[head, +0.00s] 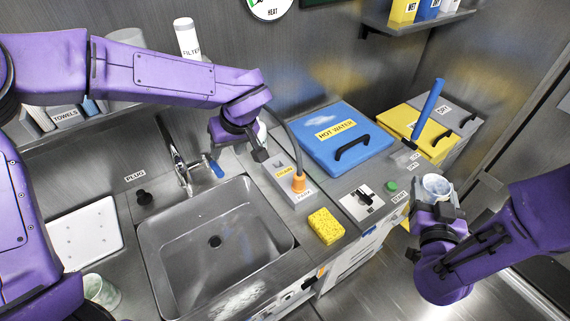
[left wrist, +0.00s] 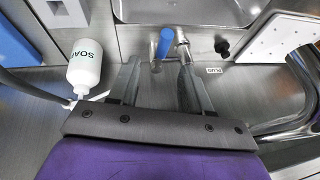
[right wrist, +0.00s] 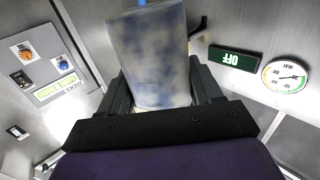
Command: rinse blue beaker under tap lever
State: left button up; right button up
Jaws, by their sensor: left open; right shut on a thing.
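The beaker (head: 437,186) is cloudy, with blue-grey stains. My right gripper (head: 436,210) is shut on it and holds it up, off to the right of the sink (head: 262,225). The beaker fills the middle of the right wrist view (right wrist: 148,58), between the fingers. The tap (head: 178,160) stands behind the sink, with a blue lever (head: 216,169) on its right side. My left gripper (head: 258,148) is open and empty, behind and to the right of the lever. In the left wrist view the lever (left wrist: 164,43) shows between and beyond the fingertips (left wrist: 158,62).
A soap bottle (left wrist: 85,62) stands close beside my left gripper. The basin is empty.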

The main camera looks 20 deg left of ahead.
aim_at(219, 169)
pick_arm(q)
jog(key=x, duration=0.2)
jog(key=s+x, duration=0.1)
jog(key=x, duration=0.2)
jog(key=shift+s+a+f, duration=0.1)
jog(key=shift+a+f, duration=0.2)
jog(key=shift+a, duration=0.05)
pick_arm(e)
jog(key=shift+s+a+r, duration=0.1)
jog(key=shift+s+r, duration=0.4)
jog(key=shift+s, duration=0.1)
pick_arm(q)
jog(key=x, duration=0.4)
jog(key=shift+w+f, duration=0.15)
jog(key=shift+w, duration=0.25)
pick_arm(e)
jog(key=shift+w+f, duration=0.2)
jog(key=shift+w, duration=0.1)
pick_arm(q)
jog(key=shift+s, duration=0.15)
pick_arm(e)
jog(key=shift+s+r, duration=0.1)
jog(key=shift+s, duration=0.1)
